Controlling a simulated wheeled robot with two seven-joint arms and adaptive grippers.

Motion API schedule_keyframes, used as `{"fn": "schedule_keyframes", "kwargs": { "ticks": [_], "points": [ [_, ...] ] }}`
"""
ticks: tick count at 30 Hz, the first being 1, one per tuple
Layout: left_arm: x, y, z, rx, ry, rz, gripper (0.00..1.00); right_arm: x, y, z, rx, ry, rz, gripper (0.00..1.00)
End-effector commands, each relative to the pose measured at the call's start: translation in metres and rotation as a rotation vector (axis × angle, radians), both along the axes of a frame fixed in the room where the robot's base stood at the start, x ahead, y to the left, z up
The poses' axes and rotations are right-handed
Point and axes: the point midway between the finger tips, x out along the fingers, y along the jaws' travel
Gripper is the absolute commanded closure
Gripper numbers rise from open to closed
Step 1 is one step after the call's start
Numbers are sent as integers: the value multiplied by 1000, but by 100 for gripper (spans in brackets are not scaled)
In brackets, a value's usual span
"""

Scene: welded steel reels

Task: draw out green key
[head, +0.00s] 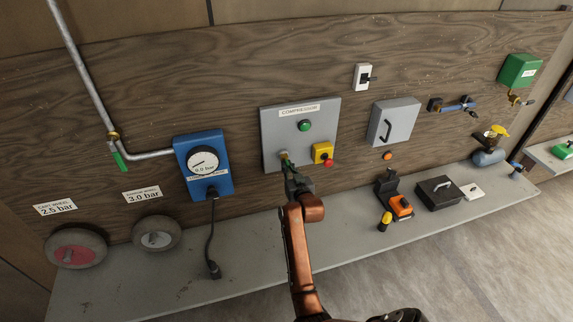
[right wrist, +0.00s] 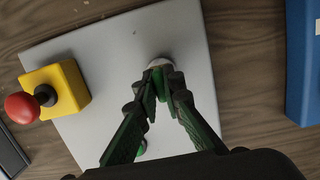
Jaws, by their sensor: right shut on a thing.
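The grey compressor panel (head: 327,120) is on the wooden wall, with a round key switch (head: 284,155) at its lower left. The pale round switch also shows in the right wrist view (right wrist: 160,63). My right gripper (head: 289,171) is at this switch, its fingers shut on the green key (right wrist: 161,84). The fingertips hide most of the key, and I cannot tell how far it sits in the switch. My left gripper is not in view.
A green button (head: 304,126) and a yellow box with a red stop button (head: 323,153) are on the panel close to my right gripper. A blue gauge box (head: 205,183) hangs left, its cable dangling. The grey shelf (head: 265,245) below holds several items.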

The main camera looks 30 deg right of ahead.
Motion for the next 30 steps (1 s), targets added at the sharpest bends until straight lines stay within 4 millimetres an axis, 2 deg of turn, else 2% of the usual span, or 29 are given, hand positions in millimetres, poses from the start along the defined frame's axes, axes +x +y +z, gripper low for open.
{"fn": "schedule_keyframes", "kwargs": {
  "ticks": [30],
  "points": [
    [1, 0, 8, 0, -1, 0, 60, -8, 4, -1, 3, 1, 3, 100]
  ]
}}
